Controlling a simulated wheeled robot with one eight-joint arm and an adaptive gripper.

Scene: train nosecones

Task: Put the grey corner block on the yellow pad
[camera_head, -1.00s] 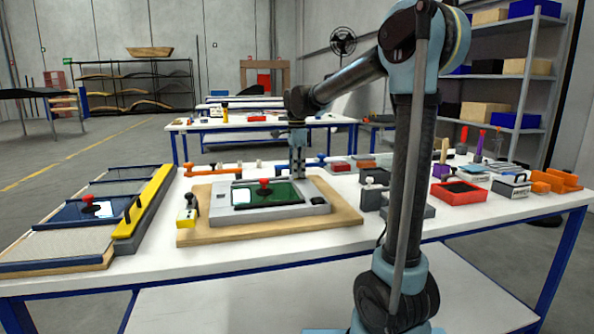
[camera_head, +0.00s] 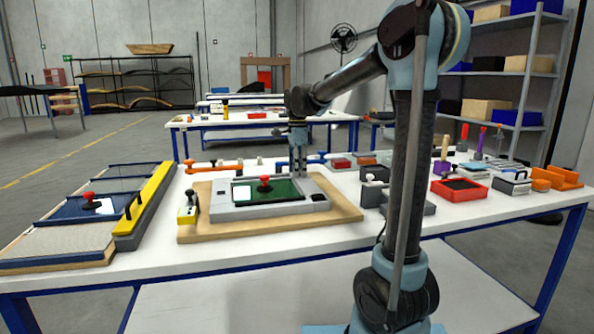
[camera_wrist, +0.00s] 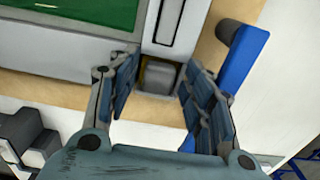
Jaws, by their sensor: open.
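The grey corner block (camera_wrist: 160,76) shows in the wrist view as a small grey block at the corner of the grey frame (camera_wrist: 60,38). My gripper (camera_wrist: 155,85) is open, with one finger on each side of the block; I cannot tell whether they touch it. In the head view, my gripper (camera_head: 298,168) is over the back right of the frame, and the block is not clearly visible there. A thin yellowish patch (camera_wrist: 147,70) borders the block. A yellow piece (camera_head: 187,215) with a dark knob stands at the board's left; I cannot tell which is the yellow pad.
The frame, with its green panel (camera_head: 284,190) and red knob (camera_head: 264,183), lies on a wooden board (camera_head: 210,236). A blue handle (camera_wrist: 243,55) is close beside my right finger. A red tray (camera_head: 459,190) stands to the right.

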